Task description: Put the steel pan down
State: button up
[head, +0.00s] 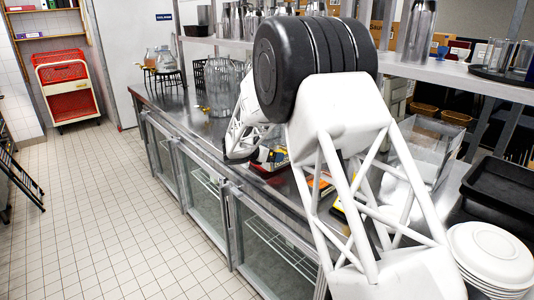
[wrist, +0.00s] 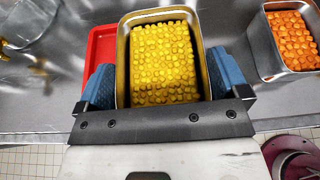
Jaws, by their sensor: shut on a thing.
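The pan looks level in the grip. Whether its bottom touches the surface below is hidden. In the head view my own arm covers most of the gripper and the pan.
A red tray (wrist: 98,50) lies just left of the pan, partly hidden. Another steel pan (wrist: 264,50) with orange pieces stands to the right. The steel counter (wrist: 230,30) shows bare between them. White plates (head: 490,250) and a black tray (head: 500,190) are at the right.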

jog(key=shift+w+a+f, duration=0.15)
jog(key=shift+w+a, duration=0.25)
jog(key=shift+w, duration=1.1)
jog(key=shift+w+a+f, duration=0.1)
jog(key=shift+w+a, duration=0.25)
jog(key=shift+w, duration=1.2)
jog(key=shift+w+a+f, duration=0.15)
jog(key=shift+w+a, duration=0.25)
jog(key=shift+w, duration=1.1)
jog(key=shift+f, duration=0.1)
jog(key=shift+f, duration=1.65)
jog(key=shift+f, duration=0.1)
jog(key=o, duration=0.9)
jog(key=shift+c, duration=0.2)
jog(key=shift+s+a, duration=0.1)
jog(key=v, duration=1.2)
